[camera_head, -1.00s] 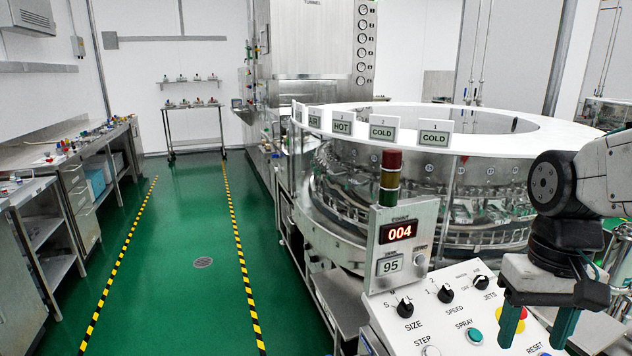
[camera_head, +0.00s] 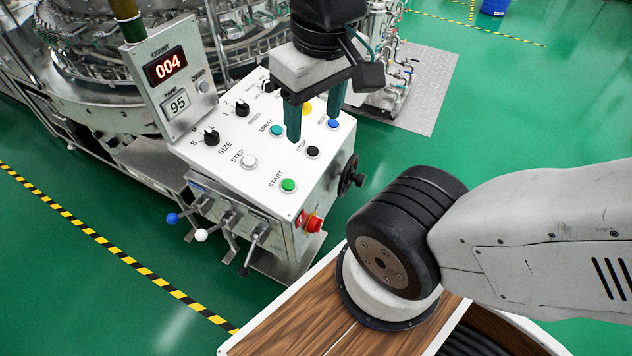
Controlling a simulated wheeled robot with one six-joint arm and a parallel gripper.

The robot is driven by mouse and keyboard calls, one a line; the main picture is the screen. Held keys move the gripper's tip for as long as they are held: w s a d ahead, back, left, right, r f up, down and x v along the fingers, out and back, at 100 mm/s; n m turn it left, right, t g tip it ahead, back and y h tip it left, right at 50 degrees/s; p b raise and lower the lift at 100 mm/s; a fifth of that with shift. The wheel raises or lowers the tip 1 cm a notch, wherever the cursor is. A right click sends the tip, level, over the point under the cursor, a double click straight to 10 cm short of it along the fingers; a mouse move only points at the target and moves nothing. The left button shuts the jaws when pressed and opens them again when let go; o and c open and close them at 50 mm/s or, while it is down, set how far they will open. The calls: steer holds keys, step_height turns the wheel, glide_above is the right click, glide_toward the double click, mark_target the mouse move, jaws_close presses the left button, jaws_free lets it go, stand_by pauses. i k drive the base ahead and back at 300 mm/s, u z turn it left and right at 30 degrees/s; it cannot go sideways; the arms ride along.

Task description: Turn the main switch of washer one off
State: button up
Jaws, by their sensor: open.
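My gripper (camera_head: 313,128) is open and empty, with green fingers pointing down. It appears over the panel's far right part, above and behind the red switch in the picture, and partly hides a yellow-based button. No label shows which washer this is.
The panel carries black knobs, a green start button (camera_head: 288,185) and a blue reset button (camera_head: 333,124). A black handwheel (camera_head: 351,176) sticks out at the right side. Levers with coloured balls (camera_head: 201,234) project at the front left. Green floor is free to the left.

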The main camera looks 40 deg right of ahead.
mark_target(314, 225)
steer(key=z, duration=1.75)
steer(key=k, duration=1.05)
steer(key=u, duration=1.65)
steer(key=i, duration=0.5)
steer(key=u, duration=0.05)
